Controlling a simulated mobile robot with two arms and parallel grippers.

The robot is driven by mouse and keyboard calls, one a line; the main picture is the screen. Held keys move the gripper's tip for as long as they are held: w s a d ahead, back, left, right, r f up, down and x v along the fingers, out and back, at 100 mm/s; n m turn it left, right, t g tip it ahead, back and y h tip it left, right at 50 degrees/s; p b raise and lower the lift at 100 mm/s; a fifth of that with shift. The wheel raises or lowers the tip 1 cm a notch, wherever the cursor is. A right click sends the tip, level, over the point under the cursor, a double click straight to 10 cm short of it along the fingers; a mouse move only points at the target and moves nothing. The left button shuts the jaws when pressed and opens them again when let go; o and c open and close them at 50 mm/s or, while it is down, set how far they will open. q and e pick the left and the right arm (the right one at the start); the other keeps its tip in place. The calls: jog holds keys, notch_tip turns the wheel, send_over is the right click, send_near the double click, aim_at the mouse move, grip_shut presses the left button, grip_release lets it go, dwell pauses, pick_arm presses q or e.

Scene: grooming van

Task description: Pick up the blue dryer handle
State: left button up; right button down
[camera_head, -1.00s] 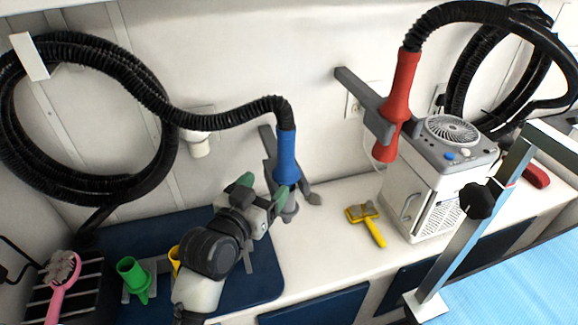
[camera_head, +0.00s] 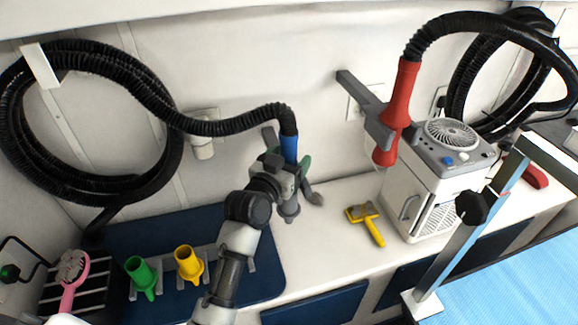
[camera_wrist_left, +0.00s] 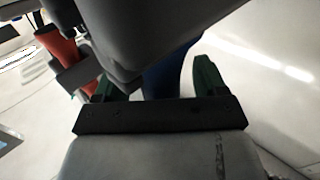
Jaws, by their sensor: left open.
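The blue dryer handle (camera_head: 289,148) hangs upright in its grey wall holder, with a black hose joined to its top. My left gripper (camera_head: 288,166) is at the handle's lower part and hides much of it in the head view. In the left wrist view the blue handle (camera_wrist_left: 168,80) shows between the two green fingertips (camera_wrist_left: 158,84), one on each side. The left gripper is open around the handle; a grey part hides most of the handle there. My right gripper is not in view.
A red dryer handle (camera_head: 402,95) hangs in another holder at right. A yellow brush (camera_head: 366,222) lies on the white counter beside a white fan-topped box (camera_head: 424,200). Green (camera_head: 142,274) and yellow (camera_head: 188,262) nozzles stand on the blue mat. A metal post (camera_head: 462,230) rises at right.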

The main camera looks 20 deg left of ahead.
pick_arm(q)
jog(key=shift+c, duration=0.8)
jog(key=c, duration=0.9)
jog(key=shift+r, duration=0.1)
jog(key=shift+c, duration=0.3)
jog(key=shift+r, duration=0.1)
